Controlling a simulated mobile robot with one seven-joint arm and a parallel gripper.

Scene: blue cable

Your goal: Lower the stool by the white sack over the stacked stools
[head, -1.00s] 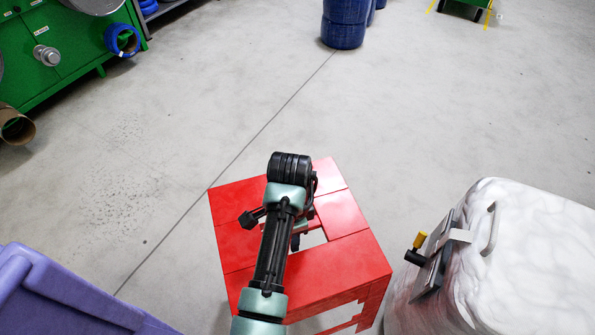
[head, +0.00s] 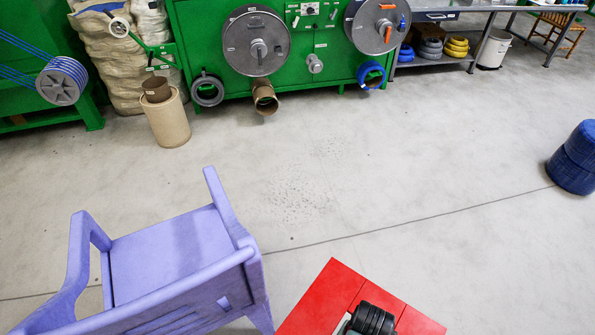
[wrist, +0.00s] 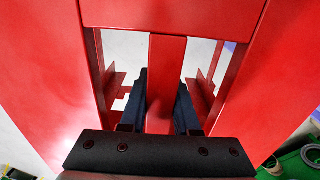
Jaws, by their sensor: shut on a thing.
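The red stool (head: 335,297) is at the bottom edge of the head view, with only part of its top showing. My gripper (wrist: 162,105) fills the lower middle of the wrist view, its dark fingers on either side of a red bar of the stool (wrist: 165,85), shut on it. In the head view only a dark part of my arm shows over the stool; the fingers are hidden there. I cannot make out any stacked stools in the current frames.
A purple armchair (head: 170,250) stands close to the left of the stool. A blue stacked cylinder (head: 575,160) is at the right edge. Green machines (head: 290,75) and a tan bin (head: 168,120) line the back. The grey floor (head: 400,150) between is clear.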

